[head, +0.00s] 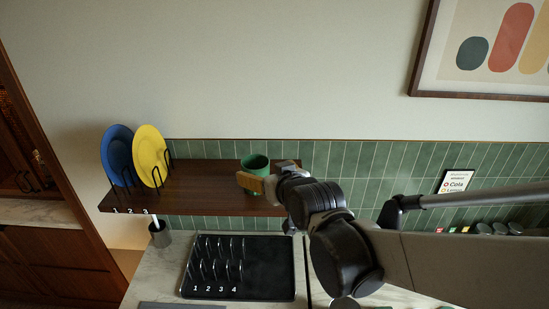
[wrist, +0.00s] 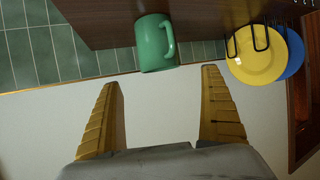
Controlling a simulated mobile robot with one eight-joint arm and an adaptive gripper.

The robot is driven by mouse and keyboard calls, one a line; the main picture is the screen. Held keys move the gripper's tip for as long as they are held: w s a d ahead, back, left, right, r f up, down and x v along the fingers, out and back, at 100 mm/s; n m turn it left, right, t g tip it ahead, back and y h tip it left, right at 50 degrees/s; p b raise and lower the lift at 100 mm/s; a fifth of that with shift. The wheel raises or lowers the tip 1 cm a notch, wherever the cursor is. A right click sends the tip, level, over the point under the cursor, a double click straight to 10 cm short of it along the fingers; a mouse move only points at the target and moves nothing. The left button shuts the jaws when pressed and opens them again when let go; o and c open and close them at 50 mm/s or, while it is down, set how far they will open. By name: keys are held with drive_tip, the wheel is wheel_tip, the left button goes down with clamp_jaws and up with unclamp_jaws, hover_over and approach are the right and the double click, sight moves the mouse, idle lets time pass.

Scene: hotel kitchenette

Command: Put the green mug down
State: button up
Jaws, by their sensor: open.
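The green mug (head: 256,164) stands upright on the dark wooden shelf (head: 205,197), toward its right part. In the wrist view, which shows the scene upside down, the mug (wrist: 152,42) rests against the shelf (wrist: 190,18), its handle toward the plates. My gripper (head: 250,184) is in front of the mug in the head view and hides part of its lower side. In the wrist view my gripper (wrist: 162,78) is open, with its two yellow-brown fingers apart and nothing between them. The mug is beyond the fingertips, apart from them.
A blue plate (head: 116,152) and a yellow plate (head: 152,153) stand in a wire rack at the shelf's left end. Below is a black tray (head: 270,270) with numbered slots on the counter. A small sign (head: 456,182) stands at right. The shelf between plates and mug is clear.

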drive_tip(key=s+d+f+m+g+h, duration=0.2)
drive_tip(key=s+d+h, duration=0.1)
drive_tip(key=s+d, duration=0.8)
drive_tip(key=s+d+f+m+g+h, duration=0.2)
drive_tip(key=s+d+m+g, duration=0.1)
drive_tip(key=s+d, duration=0.7)
drive_tip(key=d, duration=0.4)
drive_tip(key=shift+s+f+h, duration=0.4)
